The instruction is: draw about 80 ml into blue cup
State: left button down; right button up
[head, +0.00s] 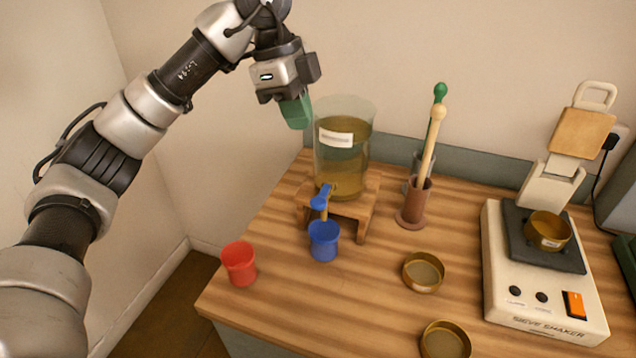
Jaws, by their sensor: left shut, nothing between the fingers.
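The blue cup (324,243) stands upright on the wooden table, under the blue tap (321,198) of a clear dispenser (342,160). The dispenser has a white label and holds amber liquid. It sits on a small wooden stand (364,220). A short amber strip shows between tap and cup; I cannot tell whether it is liquid or a spout. The level inside the cup cannot be made out. My left gripper (297,111), with green fingers, is shut and empty, up beside the dispenser's upper left and above the tap. My right gripper is not in view.
A red cup (239,264) stands at the table's left edge. Brass sieves (423,272) lie at the front. A brown holder (413,204) with upright tools stands right of the dispenser. A sieve shaker (545,290) fills the right side.

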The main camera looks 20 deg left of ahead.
aim_at(321, 200)
pick_arm(q)
jog(key=shift+f, duration=0.1)
jog(key=p+x, duration=0.1)
jog(key=x, duration=0.3)
jog(key=p+x, duration=0.1)
jog(key=x, duration=0.7)
jog(key=shift+a+f+p, duration=0.2)
jog(key=shift+f+p, duration=0.05)
jog(key=shift+p, duration=0.15)
jog(key=shift+f, duration=0.75)
